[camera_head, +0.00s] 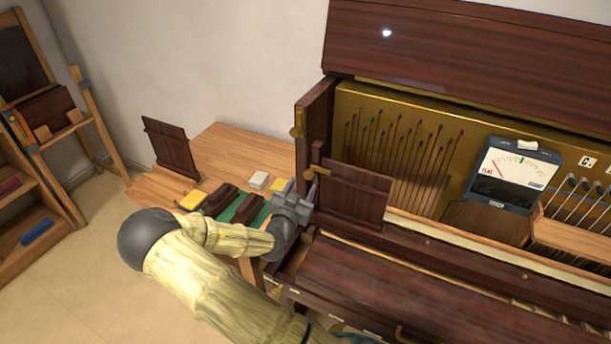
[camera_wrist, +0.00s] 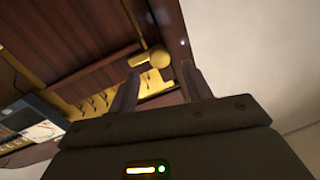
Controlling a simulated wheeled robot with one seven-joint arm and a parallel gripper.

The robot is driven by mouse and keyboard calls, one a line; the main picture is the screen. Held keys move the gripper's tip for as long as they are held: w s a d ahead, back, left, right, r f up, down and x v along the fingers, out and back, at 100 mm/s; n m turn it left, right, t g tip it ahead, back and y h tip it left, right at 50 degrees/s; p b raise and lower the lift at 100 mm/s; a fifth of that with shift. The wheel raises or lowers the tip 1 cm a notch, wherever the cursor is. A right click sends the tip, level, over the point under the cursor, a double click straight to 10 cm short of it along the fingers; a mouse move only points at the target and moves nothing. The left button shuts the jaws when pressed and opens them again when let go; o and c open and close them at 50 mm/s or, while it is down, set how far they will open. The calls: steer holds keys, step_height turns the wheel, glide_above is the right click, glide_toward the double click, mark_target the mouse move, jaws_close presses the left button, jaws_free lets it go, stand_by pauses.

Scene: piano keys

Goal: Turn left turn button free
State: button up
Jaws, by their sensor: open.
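A brass turn button (camera_head: 318,170) sits at the upper left edge of a dark wooden panel (camera_head: 350,196) on the left of the piano front. Another brass fitting (camera_head: 297,126) is on the front of the piano's left side post. My gripper (camera_head: 300,189) is open and empty, fingers pointing up, just below the turn button. In the wrist view a brass piece with a rounded end (camera_wrist: 158,57) lies just beyond and between my fingertips (camera_wrist: 160,72), apparently not touched. I cannot tell for certain which brass fitting this is.
A tuning meter (camera_head: 515,173) stands inside the open piano. A wooden side table (camera_head: 222,145) left of my arm holds dark blocks (camera_head: 220,199), a yellow block (camera_head: 193,199) and a white block (camera_head: 258,180). The closed key lid (camera_head: 400,290) lies below the panel.

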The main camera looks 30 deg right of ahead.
mark_target(307, 176)
steer(key=p+x, duration=0.1)
steer(key=x, duration=0.4)
steer(key=shift+c, duration=0.4)
steer(key=c, duration=0.9)
